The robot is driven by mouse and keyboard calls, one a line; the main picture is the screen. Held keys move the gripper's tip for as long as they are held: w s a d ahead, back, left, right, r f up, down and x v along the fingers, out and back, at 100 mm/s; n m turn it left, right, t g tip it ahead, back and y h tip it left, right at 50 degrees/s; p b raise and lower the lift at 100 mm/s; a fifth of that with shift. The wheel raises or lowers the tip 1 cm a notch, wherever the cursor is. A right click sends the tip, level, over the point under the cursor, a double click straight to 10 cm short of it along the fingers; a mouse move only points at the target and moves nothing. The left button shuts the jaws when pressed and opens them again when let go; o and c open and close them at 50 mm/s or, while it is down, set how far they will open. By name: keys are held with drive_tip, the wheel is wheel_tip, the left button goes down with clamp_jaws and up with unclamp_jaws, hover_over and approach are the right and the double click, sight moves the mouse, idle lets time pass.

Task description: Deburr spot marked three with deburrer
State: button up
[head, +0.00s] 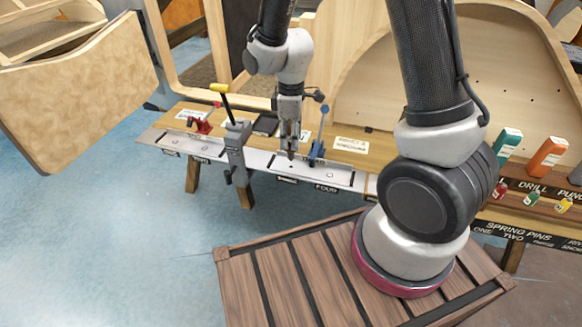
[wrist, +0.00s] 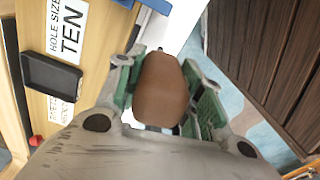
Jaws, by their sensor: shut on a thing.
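My gripper (head: 290,122) is over the metal strip (head: 262,160) along the bench's front edge, pointing down. In the wrist view my gripper (wrist: 162,88) is shut on a brown rounded handle (wrist: 160,88), taken to be the deburrer, between green finger pads. The tool's lower end is close above or at the strip, just above a dark label (head: 287,180) too small to read, left of the label reading FOUR (head: 325,187). I cannot tell whether the tip touches the strip. The spot under the tip is hidden by the tool.
A blue clamp (head: 318,148) stands close to the right of my gripper. A grey clamp (head: 236,145) with a yellow handle stands to its left, and a red clamp (head: 203,124) farther left. A dark tray (wrist: 52,77) lies on the bench. Wooden frames rise behind.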

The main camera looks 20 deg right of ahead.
drive_tip(key=shift+r, duration=2.75)
